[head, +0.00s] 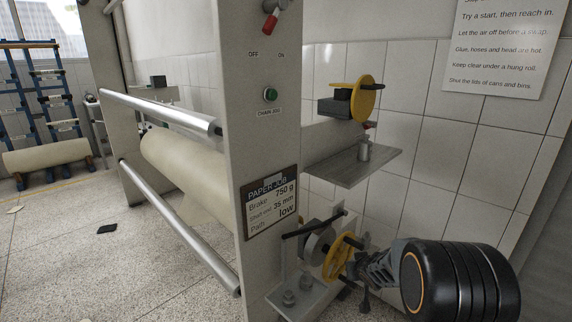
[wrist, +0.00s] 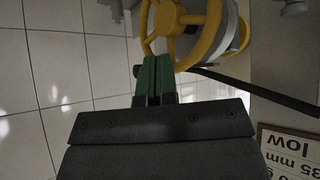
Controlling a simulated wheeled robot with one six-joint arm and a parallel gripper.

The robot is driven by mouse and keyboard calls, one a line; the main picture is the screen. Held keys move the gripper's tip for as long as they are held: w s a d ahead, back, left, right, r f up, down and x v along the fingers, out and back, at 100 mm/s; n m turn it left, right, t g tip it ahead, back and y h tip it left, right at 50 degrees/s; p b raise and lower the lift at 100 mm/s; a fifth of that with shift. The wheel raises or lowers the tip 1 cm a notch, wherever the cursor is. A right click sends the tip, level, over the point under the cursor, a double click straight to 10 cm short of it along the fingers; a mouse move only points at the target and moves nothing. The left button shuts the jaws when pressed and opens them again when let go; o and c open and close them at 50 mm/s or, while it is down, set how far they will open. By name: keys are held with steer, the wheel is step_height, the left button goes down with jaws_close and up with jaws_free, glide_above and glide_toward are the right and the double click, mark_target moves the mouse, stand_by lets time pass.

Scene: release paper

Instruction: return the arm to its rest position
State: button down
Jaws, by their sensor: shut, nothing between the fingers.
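My gripper (wrist: 158,80) shows in the wrist view with its two green fingers shut together and nothing between them. Its fingertips are close to a yellow handwheel (wrist: 190,32); I cannot tell whether they touch it. In the head view my arm reaches in from the lower right, with a large black joint in front. The gripper end there (head: 352,262) is beside the lower yellow handwheel (head: 336,262), and the fingers are hard to make out.
The paper machine's grey upright (head: 260,140) carries a green button, a red-handled switch and a "PAPER JOB" sign (head: 271,203). A grey shelf (head: 352,165) juts out above my gripper. A paper roll (head: 185,165) hangs at left. A dark flat object (head: 107,229) lies on the floor.

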steer(key=s+r+m+g+h+p, duration=0.1)
steer(key=s+r+p, duration=0.4)
steer(key=r, duration=0.5)
steer(key=s+r+g+h+p, duration=0.1)
steer(key=s+r+p, duration=0.2)
steer(key=s+r, duration=0.45)
steer(key=s+a+r+g+y+p, duration=0.1)
steer(key=s+a+r+p, duration=0.2)
steer(key=s+r, duration=0.3)
steer(key=s+a+r+g+y+p, duration=0.1)
steer(key=s+a+r+g+p, duration=0.1)
steer(key=s+r, duration=0.4)
steer(key=shift+s+a+p, duration=0.55)
steer(key=shift+s+p, duration=0.5)
steer(key=shift+s, duration=0.1)
